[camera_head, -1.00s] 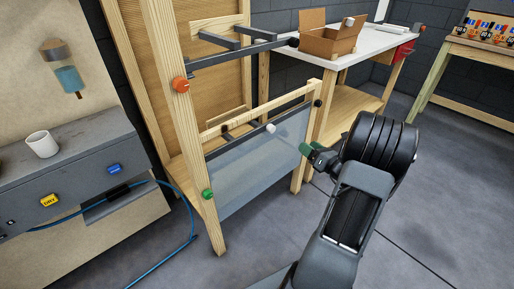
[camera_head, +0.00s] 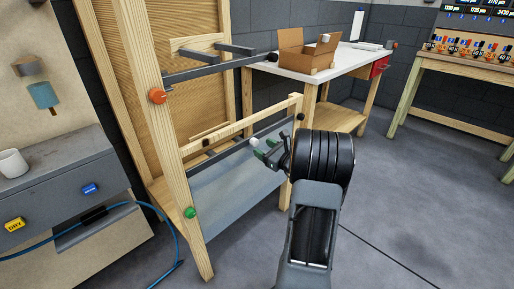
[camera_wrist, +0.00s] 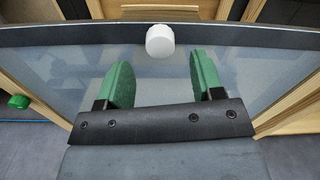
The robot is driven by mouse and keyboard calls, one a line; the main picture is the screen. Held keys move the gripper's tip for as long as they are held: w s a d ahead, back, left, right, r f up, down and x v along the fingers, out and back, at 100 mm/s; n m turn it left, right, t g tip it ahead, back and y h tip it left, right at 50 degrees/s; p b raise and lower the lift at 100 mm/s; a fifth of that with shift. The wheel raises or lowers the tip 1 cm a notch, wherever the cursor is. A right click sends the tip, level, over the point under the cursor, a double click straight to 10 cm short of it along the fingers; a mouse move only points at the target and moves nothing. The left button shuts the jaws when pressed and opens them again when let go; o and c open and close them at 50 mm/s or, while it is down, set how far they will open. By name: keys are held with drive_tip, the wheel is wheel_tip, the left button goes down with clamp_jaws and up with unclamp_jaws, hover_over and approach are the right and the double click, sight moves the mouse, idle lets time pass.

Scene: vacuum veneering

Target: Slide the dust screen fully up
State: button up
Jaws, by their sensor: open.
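The dust screen (camera_head: 232,185) is a translucent grey panel with a dark top rail, low in the wooden frame (camera_head: 185,205). It fills much of the wrist view (camera_wrist: 60,65). A white knob (camera_head: 253,142) sits on its top rail; it also shows in the wrist view (camera_wrist: 160,41). My gripper (camera_head: 264,156) has green fingers and is open and empty. In the wrist view the fingers (camera_wrist: 155,82) stand apart, one to each side below the knob, which lies just beyond their tips. No contact with the knob is visible.
An orange knob (camera_head: 157,96) and a green knob (camera_head: 190,212) are on the frame's left post. Dark bars (camera_head: 215,60) jut out above the screen. A white-topped table (camera_head: 345,62) with a cardboard box (camera_head: 305,52) stands behind. A grey cabinet (camera_head: 60,180) is at left; floor at right is clear.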

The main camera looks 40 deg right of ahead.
sight(256, 144)
drive_tip(key=shift+w+a+b, duration=0.2)
drive_tip(key=shift+w, duration=0.85)
drive_tip(key=shift+w+a+b, duration=0.15)
drive_tip(key=shift+w, duration=0.85)
drive_tip(key=shift+c, duration=0.2)
clamp_jaws()
